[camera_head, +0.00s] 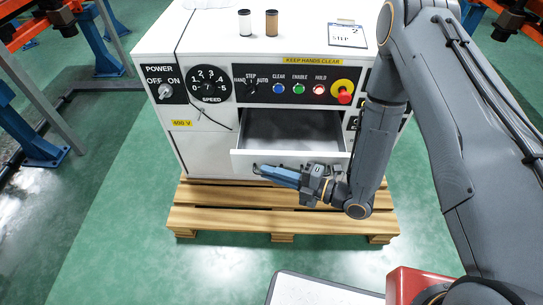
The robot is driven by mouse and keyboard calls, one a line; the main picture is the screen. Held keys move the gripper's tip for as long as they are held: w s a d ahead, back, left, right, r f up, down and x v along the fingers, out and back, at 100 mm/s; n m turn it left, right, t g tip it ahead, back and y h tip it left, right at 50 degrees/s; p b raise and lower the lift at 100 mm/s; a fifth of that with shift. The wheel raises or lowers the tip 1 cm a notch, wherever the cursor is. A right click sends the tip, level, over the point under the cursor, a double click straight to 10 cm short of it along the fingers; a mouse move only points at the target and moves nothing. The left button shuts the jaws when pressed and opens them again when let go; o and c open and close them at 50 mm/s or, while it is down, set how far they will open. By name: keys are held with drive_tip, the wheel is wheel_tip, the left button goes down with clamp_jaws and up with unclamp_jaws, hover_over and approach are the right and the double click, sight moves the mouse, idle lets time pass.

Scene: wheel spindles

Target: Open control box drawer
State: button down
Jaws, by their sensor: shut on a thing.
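The white control box (205,148) stands on a wooden pallet. Its drawer (240,162) is pulled out toward me, and the grey inside that shows looks empty. My gripper (262,170) is at the drawer's front face, left of its middle, with its blue fingers pointing left. It is shut on the drawer handle (256,168), which is mostly hidden behind the fingers.
Above the drawer is a panel with a red emergency knob (343,91), coloured buttons and a speed dial (208,86). The pallet (220,218) juts out in front. Green floor lies open at the left.

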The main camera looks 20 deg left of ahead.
drive_tip(key=shift+s+d, duration=0.15)
drive_tip(key=shift+s, duration=0.25)
drive_tip(key=c, duration=1.9)
unclamp_jaws()
drive_tip(key=s+d, duration=0.1)
drive_tip(key=d, duration=0.6)
drive_tip(key=shift+d+r, duration=0.3)
drive_tip(key=shift+d, duration=0.05)
drive_tip(key=shift+s, duration=0.1)
